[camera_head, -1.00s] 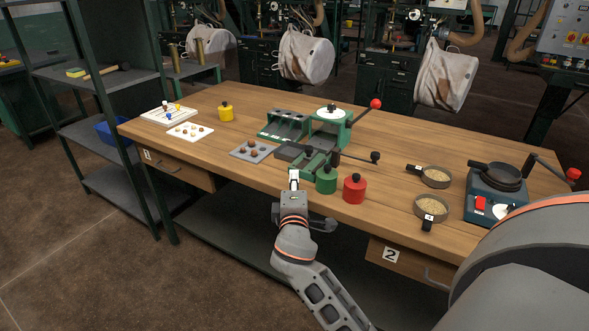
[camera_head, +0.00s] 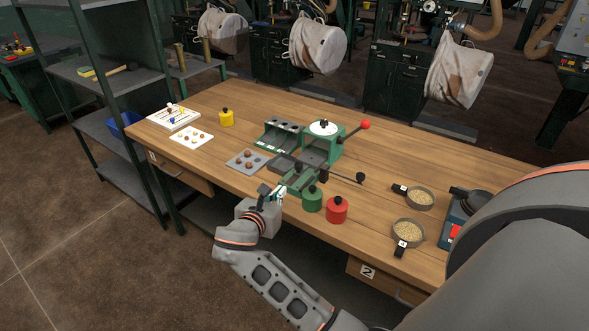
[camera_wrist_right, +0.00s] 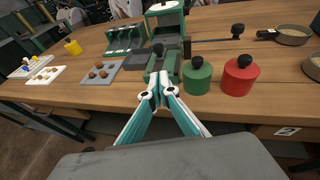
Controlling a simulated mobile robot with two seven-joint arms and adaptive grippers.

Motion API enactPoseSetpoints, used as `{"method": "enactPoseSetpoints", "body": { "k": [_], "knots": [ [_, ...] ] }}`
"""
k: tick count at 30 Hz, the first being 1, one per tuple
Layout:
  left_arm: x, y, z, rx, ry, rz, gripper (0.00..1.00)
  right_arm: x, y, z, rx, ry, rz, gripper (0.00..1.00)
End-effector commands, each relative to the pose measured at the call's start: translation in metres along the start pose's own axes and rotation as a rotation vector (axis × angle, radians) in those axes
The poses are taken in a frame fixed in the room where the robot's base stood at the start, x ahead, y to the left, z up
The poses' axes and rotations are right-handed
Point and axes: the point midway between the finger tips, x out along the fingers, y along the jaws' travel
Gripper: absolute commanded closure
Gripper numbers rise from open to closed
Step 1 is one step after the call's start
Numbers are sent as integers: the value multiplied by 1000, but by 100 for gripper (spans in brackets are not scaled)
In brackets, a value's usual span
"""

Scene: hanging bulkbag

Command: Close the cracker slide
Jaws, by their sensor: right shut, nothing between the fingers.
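The green cracker (camera_head: 325,147) stands on the workbench, with a red-ball lever at its right. Its green slide (camera_head: 300,181) sticks out toward the front edge of the bench. The slide also shows in the right wrist view (camera_wrist_right: 164,64), straight ahead of the fingers, with a black knob by it. My right gripper (camera_head: 279,196) is shut and empty at the slide's front end. In the wrist view the fingertips (camera_wrist_right: 160,90) are close to that end; I cannot tell whether they touch. My left gripper is not in view.
A green canister (camera_head: 312,200) and a red canister (camera_head: 337,210) stand just right of the slide. A grey tray with brown balls (camera_head: 246,161) lies left of it. A black-knobbed handle (camera_head: 359,178) extends right. Two pans of grain (camera_head: 408,232) stand farther right.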

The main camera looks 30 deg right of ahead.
Motion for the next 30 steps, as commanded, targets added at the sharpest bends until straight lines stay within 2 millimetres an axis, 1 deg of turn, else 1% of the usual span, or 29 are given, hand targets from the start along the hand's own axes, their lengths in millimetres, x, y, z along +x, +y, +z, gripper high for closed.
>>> {"method": "enactPoseSetpoints", "body": {
  "k": [5,15,18,24,30],
  "knots": [
    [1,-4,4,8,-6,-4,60,23,-1,0,-1,-4,-3,100],
    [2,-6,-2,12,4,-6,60,90,0,1,2,-5,-1,100],
    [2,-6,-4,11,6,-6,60,107,0,4,3,-3,-1,100],
    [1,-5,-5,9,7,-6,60,129,0,11,4,-3,0,100],
    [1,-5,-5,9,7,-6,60,136,0,12,4,0,0,100]
  ]
}}
